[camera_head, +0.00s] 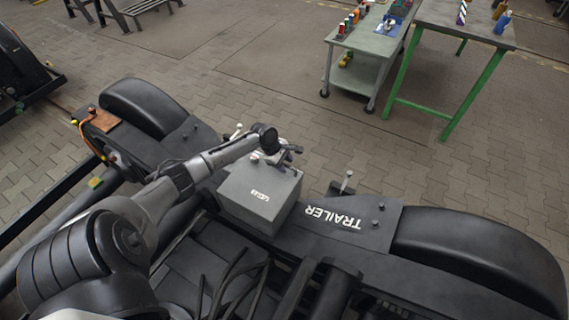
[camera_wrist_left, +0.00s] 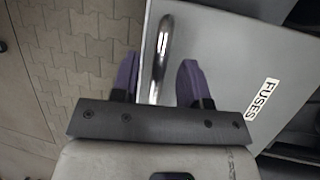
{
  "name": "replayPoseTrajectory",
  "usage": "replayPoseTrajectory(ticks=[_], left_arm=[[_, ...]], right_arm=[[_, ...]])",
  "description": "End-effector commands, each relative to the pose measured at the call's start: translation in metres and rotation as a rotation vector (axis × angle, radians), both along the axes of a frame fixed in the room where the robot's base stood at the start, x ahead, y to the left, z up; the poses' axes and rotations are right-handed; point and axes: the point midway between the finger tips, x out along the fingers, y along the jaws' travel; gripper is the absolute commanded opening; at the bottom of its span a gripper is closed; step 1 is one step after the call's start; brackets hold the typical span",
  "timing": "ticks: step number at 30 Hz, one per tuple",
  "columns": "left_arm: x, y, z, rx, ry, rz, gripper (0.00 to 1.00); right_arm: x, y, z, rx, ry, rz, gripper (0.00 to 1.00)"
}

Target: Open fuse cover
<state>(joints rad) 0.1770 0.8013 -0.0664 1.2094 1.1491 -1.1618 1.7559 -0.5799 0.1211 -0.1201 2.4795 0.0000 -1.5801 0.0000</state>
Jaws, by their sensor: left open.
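My left gripper (camera_head: 288,151) is at the top of the box. In the left wrist view my left gripper (camera_wrist_left: 158,80) is open, with one purple finger on each side of the handle. The handle lies between the fingers, and I see no clear contact. The cover looks closed. My right gripper is not in view.
The bogie frame plate marked "TRAILER" (camera_head: 345,222) lies right of the box, with a small upright lever (camera_head: 345,181). Black rounded wheel covers (camera_head: 480,255) stand at both ends. A tool cart (camera_head: 362,48) and a green-legged table (camera_head: 465,25) stand beyond open paved floor.

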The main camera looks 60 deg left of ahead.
Motion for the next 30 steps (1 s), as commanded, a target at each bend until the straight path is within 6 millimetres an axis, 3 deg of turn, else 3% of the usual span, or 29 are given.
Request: replayPoseTrajectory(ticks=[4, 17, 30], left_arm=[[0.0000, -0.0001, 0.0001, 0.000, 0.000, 0.000, 0.40], [-0.0001, 0.0000, 0.0003, 0.000, 0.000, 0.000, 0.00], [0.0012, -0.0019, 0.0033, 0.002, -0.004, -0.004, 0.00]], right_arm=[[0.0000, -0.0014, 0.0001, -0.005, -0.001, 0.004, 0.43], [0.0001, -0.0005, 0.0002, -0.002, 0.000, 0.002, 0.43], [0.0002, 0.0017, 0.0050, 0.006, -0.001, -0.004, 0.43]])
